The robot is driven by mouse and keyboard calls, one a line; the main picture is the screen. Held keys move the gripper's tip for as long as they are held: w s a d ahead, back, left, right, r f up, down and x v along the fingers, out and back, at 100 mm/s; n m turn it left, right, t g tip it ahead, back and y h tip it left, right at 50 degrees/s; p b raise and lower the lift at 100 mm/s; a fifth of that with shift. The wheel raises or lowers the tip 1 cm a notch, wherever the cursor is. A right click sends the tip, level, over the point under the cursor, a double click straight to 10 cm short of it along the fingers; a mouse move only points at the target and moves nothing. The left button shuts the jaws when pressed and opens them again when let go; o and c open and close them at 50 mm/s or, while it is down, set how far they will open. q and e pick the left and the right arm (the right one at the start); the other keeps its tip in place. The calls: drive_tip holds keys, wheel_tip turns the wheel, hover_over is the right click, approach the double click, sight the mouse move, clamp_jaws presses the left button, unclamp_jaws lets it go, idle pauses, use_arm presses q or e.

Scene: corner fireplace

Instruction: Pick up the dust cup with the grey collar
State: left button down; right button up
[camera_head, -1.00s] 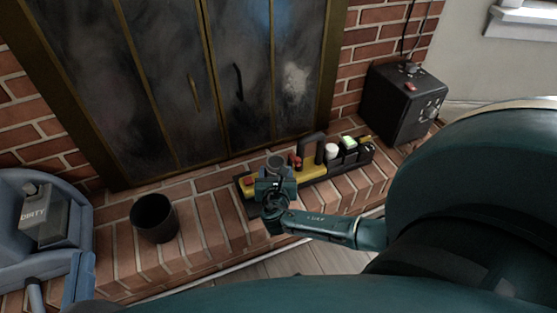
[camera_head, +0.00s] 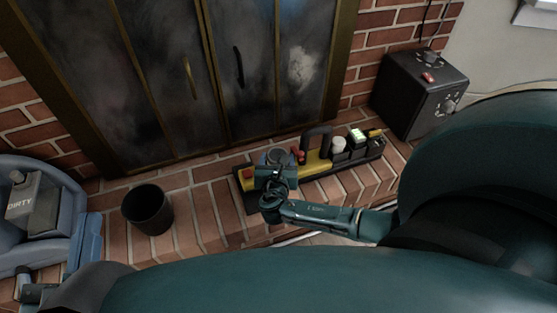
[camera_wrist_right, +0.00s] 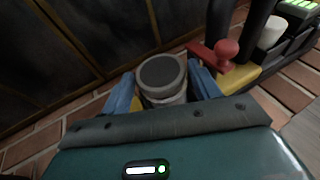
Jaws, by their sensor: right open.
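A round dust cup with a grey collar and a dark top (camera_wrist_right: 162,75) stands between the blue fingers of my right gripper (camera_wrist_right: 163,87) in the right wrist view. The fingers are apart, one on each side of it; a small gap shows on the right. In the head view, my right gripper (camera_head: 276,170) is at the left end of a yellow and black tool caddy (camera_head: 318,165), and the cup's top (camera_head: 277,156) shows just beyond it. The cup's lower part is hidden. My left gripper (camera_head: 36,293) is partly visible at the lower left; its jaws are unclear.
A red knob (camera_wrist_right: 226,48) stands close to the right finger. A black bucket (camera_head: 149,209) and a blue machine with a grey box marked DIRTY (camera_head: 36,204) are on the left. A black control box (camera_head: 420,92) is at the right. Fireplace doors (camera_head: 210,80) rise behind.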

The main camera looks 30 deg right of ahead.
drive_tip(key=shift+c, duration=0.2)
use_arm(q)
drive_tip(key=shift+s+f, duration=0.1)
drive_tip(key=shift+f, duration=0.1)
use_arm(e)
drive_tip(key=c, duration=0.9)
